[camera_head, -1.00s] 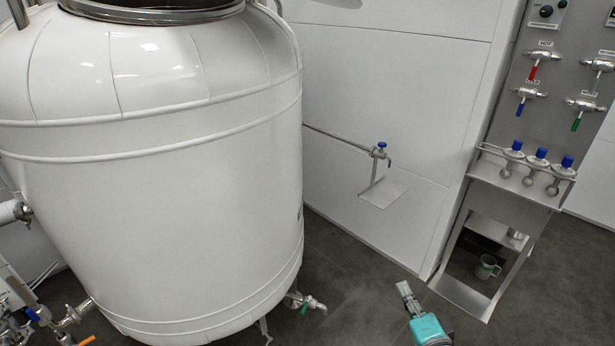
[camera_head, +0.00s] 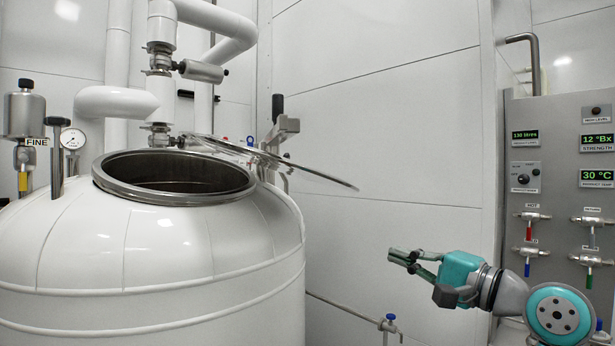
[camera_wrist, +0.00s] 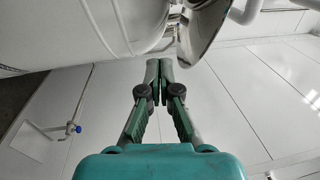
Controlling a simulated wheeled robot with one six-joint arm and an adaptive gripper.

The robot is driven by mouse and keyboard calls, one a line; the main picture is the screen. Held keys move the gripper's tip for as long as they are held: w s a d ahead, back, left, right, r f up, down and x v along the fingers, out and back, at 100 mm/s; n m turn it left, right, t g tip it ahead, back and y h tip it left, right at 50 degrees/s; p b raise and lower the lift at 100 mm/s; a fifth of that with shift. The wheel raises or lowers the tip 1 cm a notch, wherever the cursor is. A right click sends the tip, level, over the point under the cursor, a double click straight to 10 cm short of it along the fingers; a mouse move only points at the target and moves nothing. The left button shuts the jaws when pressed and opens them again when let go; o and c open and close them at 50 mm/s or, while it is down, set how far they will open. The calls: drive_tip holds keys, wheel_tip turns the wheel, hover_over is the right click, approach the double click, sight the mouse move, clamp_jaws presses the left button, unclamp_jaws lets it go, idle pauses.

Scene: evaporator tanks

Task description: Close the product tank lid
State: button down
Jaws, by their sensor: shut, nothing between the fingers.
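The white product tank (camera_head: 150,255) stands at the left in the head view, with its round steel-rimmed mouth open on top. Its metal lid (camera_head: 318,176) is swung open to the right of the mouth and tilts down to the right, seen nearly edge-on. The lid's hinge bracket (camera_head: 282,130) is behind the rim. My gripper (camera_head: 391,254) is shut and empty, to the right of the lid and lower in the picture, apart from it. In the wrist view the fingers (camera_wrist: 160,64) are together, with the shiny lid (camera_wrist: 203,30) at the upper right and the tank (camera_wrist: 85,35) at the upper left.
A grey control panel (camera_head: 565,170) with displays and valve handles stands at the right. White pipes (camera_head: 125,102) and a pressure gauge (camera_head: 72,139) rise behind and left of the tank mouth. A wall tap (camera_head: 389,322) is low on the wall. Space between gripper and lid looks clear.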

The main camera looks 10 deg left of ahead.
drive_tip(key=s+a+r+n+g+y, duration=0.1)
drive_tip(key=s+r, duration=0.1)
drive_tip(key=r, duration=0.4)
drive_tip(key=s+a+r+n+g, duration=0.1)
drive_tip(key=s+r+g, duration=0.15)
drive_tip(key=r, duration=0.45)
drive_tip(key=n+g, duration=0.2)
approach(291, 127)
drive_tip(key=shift+y, duration=0.3)
drive_tip(key=x, duration=0.5)
drive_tip(key=shift+f, duration=0.25)
drive_tip(key=shift+s+a, duration=0.25)
drive_tip(key=shift+a, duration=0.55)
